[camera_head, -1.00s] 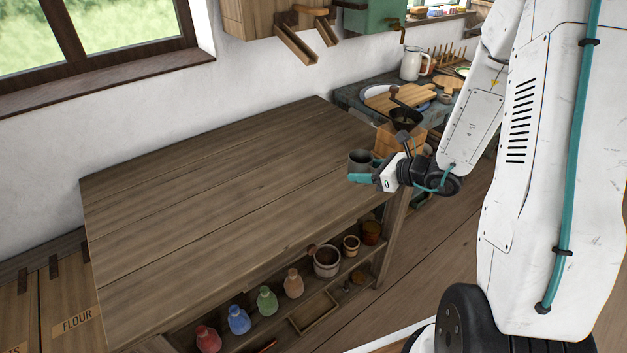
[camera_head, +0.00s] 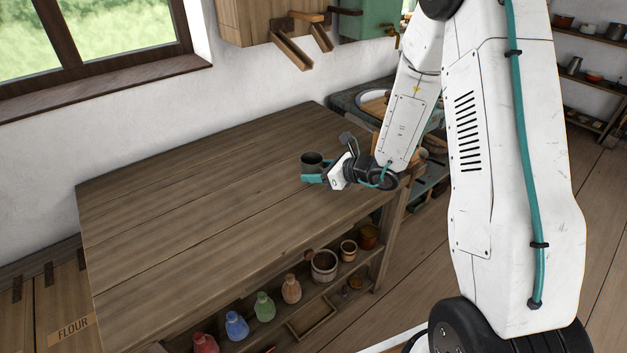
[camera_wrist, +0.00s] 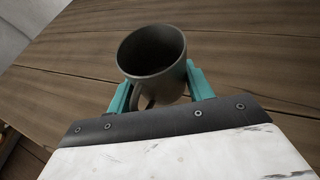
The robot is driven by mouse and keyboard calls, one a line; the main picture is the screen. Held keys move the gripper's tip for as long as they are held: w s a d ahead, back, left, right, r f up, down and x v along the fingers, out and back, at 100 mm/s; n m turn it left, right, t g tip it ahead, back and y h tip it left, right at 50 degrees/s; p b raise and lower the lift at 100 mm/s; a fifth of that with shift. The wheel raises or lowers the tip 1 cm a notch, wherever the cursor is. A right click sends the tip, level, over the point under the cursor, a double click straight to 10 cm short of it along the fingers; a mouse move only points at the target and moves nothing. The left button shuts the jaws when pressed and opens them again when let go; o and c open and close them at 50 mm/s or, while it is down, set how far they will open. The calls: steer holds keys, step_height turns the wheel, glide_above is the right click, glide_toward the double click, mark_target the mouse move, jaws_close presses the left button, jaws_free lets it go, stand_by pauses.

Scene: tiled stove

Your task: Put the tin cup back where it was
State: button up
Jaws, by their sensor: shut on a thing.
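The tin cup (camera_head: 312,161) is dark grey and upright, over the right part of the wooden table in the head view. My gripper (camera_head: 313,177) is shut on it, with teal fingers around its lower part. In the wrist view the cup (camera_wrist: 152,50) shows its round open mouth, and its handle points toward my wrist. The gripper (camera_wrist: 160,92) has one teal finger on each side of the cup. The cup's inside is dark. I cannot tell whether its base touches the table.
The wooden table top (camera_head: 180,210) is otherwise bare. A shelf below it holds several coloured bottles, such as a blue one (camera_head: 237,325), and small pots (camera_head: 324,265). A wall cabinet (camera_head: 262,22) hangs behind. A dark counter stands behind my arm at the right.

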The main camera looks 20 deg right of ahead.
mark_target(314, 188)
steer(key=shift+w+a+f, duration=0.15)
steer(key=shift+w+f, duration=0.05)
steer(key=shift+f, duration=0.7)
steer(key=shift+w+a+f, duration=0.15)
steer(key=shift+f, duration=0.75)
steer(key=shift+f, duration=0.15)
steer(key=o, duration=1.1)
